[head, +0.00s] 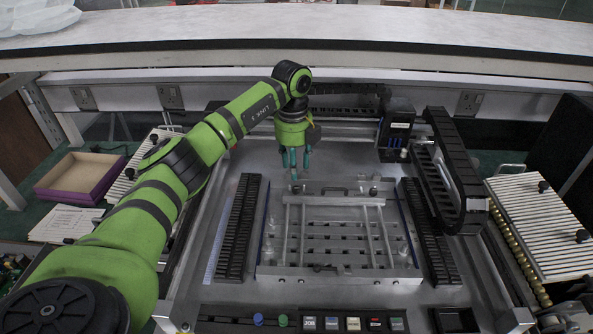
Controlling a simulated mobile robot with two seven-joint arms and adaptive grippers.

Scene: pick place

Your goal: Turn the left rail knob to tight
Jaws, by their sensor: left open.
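My left arm comes in from the left, and its gripper (294,172) points down over the back left of the metal fixture (268,268). Its teal fingers are open, above the upper end of the left rail (286,235). A small knob (295,188) seems to sit at the rail's end just below the fingertips. It is small and partly covered, so I cannot tell its turn angle or whether the fingers touch it. The right rail (385,235) has a similar dark knob (373,191) at its back end. My right gripper is not in view.
Black slotted racks (237,228) flank the fixture. A black cable chain (455,175) and a printer-like head (397,125) stand at the back right. A front panel (330,323) carries coloured buttons. An open box (82,176) is at left, a ribbed white panel (540,220) at right.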

